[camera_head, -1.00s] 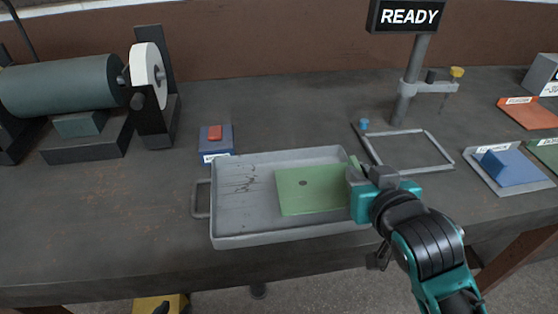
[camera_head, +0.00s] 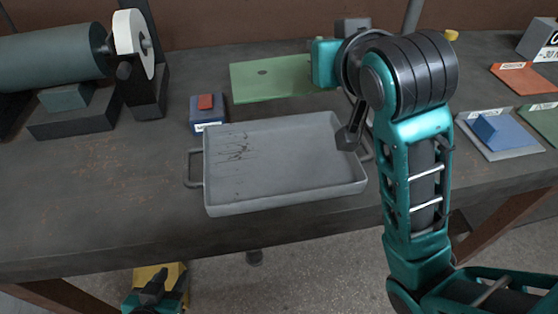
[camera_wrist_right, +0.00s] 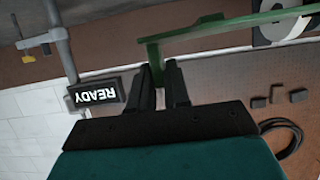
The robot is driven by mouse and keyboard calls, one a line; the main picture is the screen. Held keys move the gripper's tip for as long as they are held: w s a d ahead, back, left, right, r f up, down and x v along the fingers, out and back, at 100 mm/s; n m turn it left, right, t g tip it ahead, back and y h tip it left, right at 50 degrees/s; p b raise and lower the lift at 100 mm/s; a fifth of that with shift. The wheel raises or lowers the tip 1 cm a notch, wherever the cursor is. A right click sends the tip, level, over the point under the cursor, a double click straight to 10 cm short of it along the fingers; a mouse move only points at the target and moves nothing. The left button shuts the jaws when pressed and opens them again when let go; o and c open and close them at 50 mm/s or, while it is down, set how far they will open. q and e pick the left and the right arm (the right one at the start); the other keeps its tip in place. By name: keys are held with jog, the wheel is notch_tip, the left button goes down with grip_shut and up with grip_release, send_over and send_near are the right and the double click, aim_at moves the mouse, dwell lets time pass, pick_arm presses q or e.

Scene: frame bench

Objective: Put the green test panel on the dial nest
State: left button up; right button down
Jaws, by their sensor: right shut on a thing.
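The green test panel (camera_head: 270,80) is held roughly flat above the bench, behind the tray, with a dark hole in it. My right gripper is shut on its right edge; in the right wrist view the two dark fingers (camera_wrist_right: 160,78) pinch the green panel (camera_wrist_right: 225,32), seen nearly edge-on. The dial nest's frame is hidden behind my right arm in the head view; part of its post (camera_head: 412,14) shows, and its dial arm (camera_wrist_right: 36,41) shows in the wrist view. My left gripper (camera_head: 153,287) is low in front of the bench, far from the panel; its jaw gap is unclear.
The empty grey tray (camera_head: 280,170) lies at the bench's front. A grinder-like machine (camera_head: 130,50) is at left. Blue (camera_head: 502,133) and orange (camera_head: 525,78) pieces lie at right. The READY sign (camera_wrist_right: 97,94) shows in the wrist view.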

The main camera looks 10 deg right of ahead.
notch_tip(320, 180, down, 20)
jog(key=shift+r, duration=0.2)
dwell(0.4)
jog(key=c, duration=1.1)
grip_release()
jog(key=shift+f, duration=0.1)
jog(key=shift+f, duration=0.15)
